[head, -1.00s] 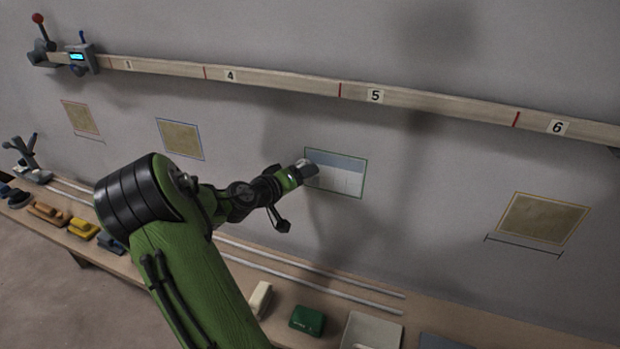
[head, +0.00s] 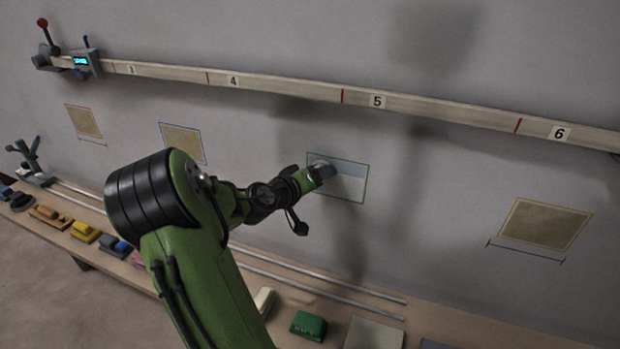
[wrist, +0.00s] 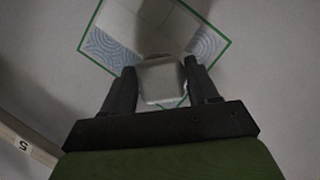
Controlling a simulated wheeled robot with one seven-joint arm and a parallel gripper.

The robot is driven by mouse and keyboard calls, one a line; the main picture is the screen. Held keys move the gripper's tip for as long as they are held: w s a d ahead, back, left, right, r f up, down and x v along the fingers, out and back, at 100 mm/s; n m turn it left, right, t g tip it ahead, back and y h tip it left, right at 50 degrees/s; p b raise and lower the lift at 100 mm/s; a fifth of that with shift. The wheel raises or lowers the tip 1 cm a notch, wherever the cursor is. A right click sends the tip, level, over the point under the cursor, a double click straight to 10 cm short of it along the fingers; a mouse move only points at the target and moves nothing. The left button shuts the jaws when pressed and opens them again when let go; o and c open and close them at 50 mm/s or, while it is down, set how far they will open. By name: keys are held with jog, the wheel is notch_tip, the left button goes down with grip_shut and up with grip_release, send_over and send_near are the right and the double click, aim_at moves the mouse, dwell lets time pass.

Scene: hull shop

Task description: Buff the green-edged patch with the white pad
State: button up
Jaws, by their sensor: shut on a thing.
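The green-edged patch (head: 350,187) is on the grey wall below the ruled rail. In the head view it has a blue-grey upper band and a paler lower band. In the wrist view the patch (wrist: 140,15) shows blue swirl marks toward its left and right corners and a smooth pale area between them. My gripper (head: 324,171) is over the upper left part of the patch. In the wrist view my gripper (wrist: 162,75) is shut on the white pad (wrist: 162,82), which lies over the patch near one corner. Whether the pad touches the wall cannot be told.
A rail (head: 290,88) with numbered labels runs above the patches. Other patches have red, blue and orange edges (head: 543,224). The bench below holds two rods, a pale block (head: 264,300), a green block (head: 308,325), a grey plate (head: 373,335) and several coloured blocks at left.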

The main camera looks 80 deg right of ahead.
jog(key=shift+s+a+b, duration=0.15)
jog(key=shift+s+b, duration=0.1)
jog(key=shift+s, duration=1.55)
jog(key=shift+s+a+b, duration=0.2)
jog(key=shift+s, duration=1.55)
jog(key=shift+s+a+b, duration=0.15)
jog(key=shift+s+b, duration=0.1)
jog(key=shift+s, duration=1.55)
jog(key=shift+w+d+f, duration=0.65)
jog(key=shift+w+f, duration=0.45)
jog(key=shift+w, duration=6.2)
jog(key=shift+s+a, duration=0.25)
jog(key=shift+s, duration=2.15)
jog(key=shift+s+a, duration=0.2)
jog(key=shift+s, duration=2.2)
jog(key=shift+s+a, duration=0.25)
jog(key=shift+s, duration=2.15)
jog(key=shift+f, duration=0.9)
jog(key=shift+w+d+f, duration=0.1)
jog(key=shift+w+f, duration=0.1)
jog(key=shift+w, duration=1.2)
jog(key=w+d, duration=0.1)
jog(key=w, duration=1)
jog(key=shift+w+r, duration=0.15)
jog(key=shift+w, duration=0.2)
